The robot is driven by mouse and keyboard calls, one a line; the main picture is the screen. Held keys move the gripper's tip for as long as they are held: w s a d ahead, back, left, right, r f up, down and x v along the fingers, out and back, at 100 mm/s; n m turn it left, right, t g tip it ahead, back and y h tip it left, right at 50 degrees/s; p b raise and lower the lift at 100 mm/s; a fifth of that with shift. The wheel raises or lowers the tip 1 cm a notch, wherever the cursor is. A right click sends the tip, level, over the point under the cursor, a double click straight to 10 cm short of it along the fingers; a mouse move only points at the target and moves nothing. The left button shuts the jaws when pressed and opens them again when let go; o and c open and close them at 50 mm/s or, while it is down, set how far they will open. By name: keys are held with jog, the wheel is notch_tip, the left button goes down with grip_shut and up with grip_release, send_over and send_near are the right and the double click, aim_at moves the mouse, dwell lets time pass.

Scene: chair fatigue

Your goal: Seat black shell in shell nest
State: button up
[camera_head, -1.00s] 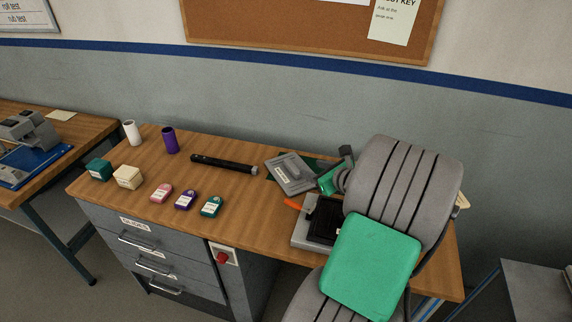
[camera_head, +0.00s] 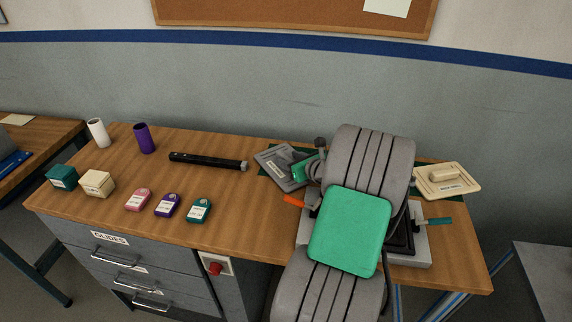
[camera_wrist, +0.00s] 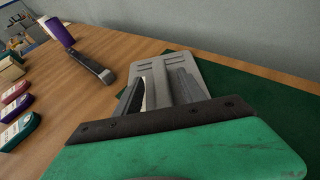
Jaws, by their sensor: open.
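A black part (camera_head: 401,238), which looks like the black shell, lies on a grey fixture base (camera_head: 417,262) that looks like the shell nest. My arm hides much of both, so I cannot tell how the part sits. An orange handle (camera_head: 293,201) and a teal handle (camera_head: 439,221) stick out at the fixture's sides. My gripper (camera_wrist: 160,86) is open and points at a grey labelled plate (camera_head: 273,164) behind the fixture. In the wrist view the plate (camera_wrist: 166,62) shows beyond and between the fingers. I see no grip on it.
A cream labelled plate (camera_head: 458,188) lies at the right on a dark green mat (camera_wrist: 270,100). A black bar (camera_head: 205,161), a purple cup (camera_head: 144,139), a white cup (camera_head: 97,133) and several small labelled boxes stand left.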

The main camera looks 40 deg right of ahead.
jog(key=shift+x, duration=1.15)
jog(key=shift+c, duration=0.6)
grip_shut()
